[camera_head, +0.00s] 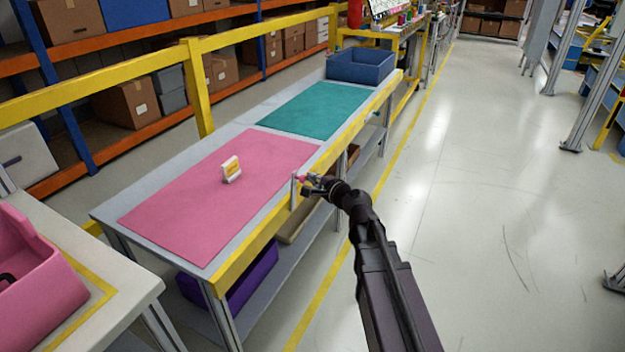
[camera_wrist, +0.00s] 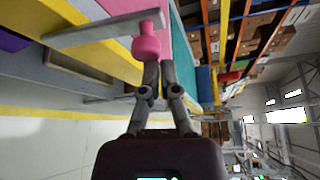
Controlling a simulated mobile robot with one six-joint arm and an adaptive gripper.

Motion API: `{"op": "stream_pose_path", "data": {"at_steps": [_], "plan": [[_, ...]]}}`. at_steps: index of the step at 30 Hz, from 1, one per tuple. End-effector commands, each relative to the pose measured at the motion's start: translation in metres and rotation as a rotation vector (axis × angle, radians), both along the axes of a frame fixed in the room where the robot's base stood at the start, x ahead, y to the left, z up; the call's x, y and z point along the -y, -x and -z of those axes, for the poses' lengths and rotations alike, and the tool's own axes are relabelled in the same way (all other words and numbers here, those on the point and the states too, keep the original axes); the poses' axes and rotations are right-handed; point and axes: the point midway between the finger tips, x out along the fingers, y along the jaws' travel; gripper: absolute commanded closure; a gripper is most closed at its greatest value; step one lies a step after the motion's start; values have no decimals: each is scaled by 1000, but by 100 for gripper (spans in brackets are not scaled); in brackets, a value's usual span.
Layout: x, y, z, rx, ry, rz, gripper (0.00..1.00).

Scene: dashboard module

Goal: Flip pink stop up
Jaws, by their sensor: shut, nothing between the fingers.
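The pink stop (camera_wrist: 147,42) is a small rounded pink piece at the end of a grey post (camera_wrist: 100,33) in the wrist view. In the head view the pink stop (camera_head: 301,178) is a tiny pink spot beside the top of the upright post (camera_head: 293,192), at the yellow front rail of the table. My gripper (camera_head: 311,180) is just to its right. In the wrist view my gripper (camera_wrist: 158,66) has its fingers together and empty, with the tips right at the stop's edge. I cannot tell whether they touch it.
The grey table bears a pink mat (camera_head: 210,205) with a small white and yellow block (camera_head: 231,169), a teal mat (camera_head: 315,110) and a blue bin (camera_head: 360,66). A yellow rail (camera_head: 285,213) runs along its front. A purple bin (camera_head: 250,279) sits below.

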Motion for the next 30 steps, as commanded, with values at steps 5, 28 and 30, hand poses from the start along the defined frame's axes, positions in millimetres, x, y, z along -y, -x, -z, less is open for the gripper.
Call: {"op": "stream_pose_path", "data": {"at_steps": [5,28,30], "plan": [[11,-18,-5,3,-6,-5,100],[71,71,0,4,-2,5,100],[72,72,0,4,-2,3,100]]}}
